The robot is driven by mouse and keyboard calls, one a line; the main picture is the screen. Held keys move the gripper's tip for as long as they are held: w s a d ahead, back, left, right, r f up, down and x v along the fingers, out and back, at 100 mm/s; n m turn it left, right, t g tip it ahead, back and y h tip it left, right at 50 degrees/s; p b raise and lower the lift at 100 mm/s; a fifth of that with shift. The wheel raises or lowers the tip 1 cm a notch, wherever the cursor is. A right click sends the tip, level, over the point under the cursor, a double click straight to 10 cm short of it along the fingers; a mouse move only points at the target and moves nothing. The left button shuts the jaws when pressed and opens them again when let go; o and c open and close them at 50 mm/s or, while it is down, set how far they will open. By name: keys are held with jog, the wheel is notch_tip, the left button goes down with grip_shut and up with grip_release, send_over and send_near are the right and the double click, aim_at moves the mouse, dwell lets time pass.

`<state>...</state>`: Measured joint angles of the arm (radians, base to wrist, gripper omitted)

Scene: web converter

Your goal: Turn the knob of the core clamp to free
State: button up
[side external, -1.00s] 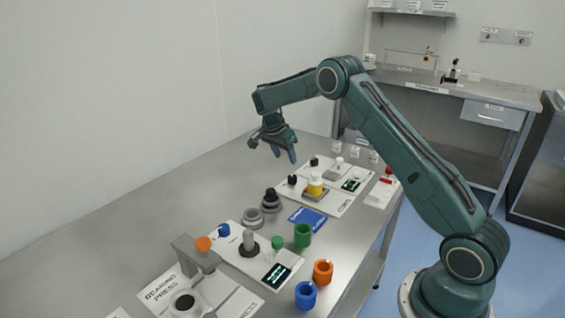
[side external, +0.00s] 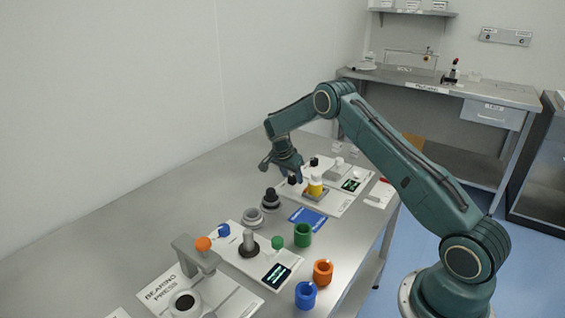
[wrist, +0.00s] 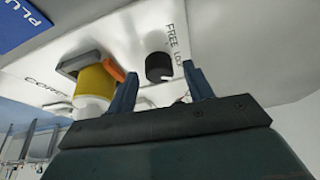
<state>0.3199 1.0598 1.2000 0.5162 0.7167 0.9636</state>
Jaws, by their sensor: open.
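The black knob (wrist: 158,66) of the core clamp stands on a white panel beside printed words that read FREE and, partly hidden, LOCK.
A dark stepped part (side external: 271,198) and a grey ring (side external: 253,217) stand nearby. The table's left side is clear.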

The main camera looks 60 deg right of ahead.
jog(key=shift+c, duration=0.2)
jog(key=c, duration=0.9)
jog(key=shift+c, duration=0.2)
jog(key=shift+n, duration=0.4)
jog(key=n+t, duration=0.1)
jog(key=n, duration=0.2)
jog(key=shift+s+t, duration=0.1)
jog(key=shift+t, duration=0.2)
jog(key=n+t+y, duration=0.1)
jog(key=n, duration=0.3)
jog(key=shift+s+n, duration=0.1)
jog(key=shift+n, duration=0.2)
jog(key=n, duration=0.2)
jog(key=n+t+y, duration=0.1)
jog(key=shift+d+n+t, duration=0.15)
jog(key=shift+n+t, duration=0.15)
jog(key=shift+n, duration=0.1)
jog(key=shift+n+y, duration=0.7)
jog(key=shift+n, duration=1.2)
jog(key=shift+t, duration=0.3)
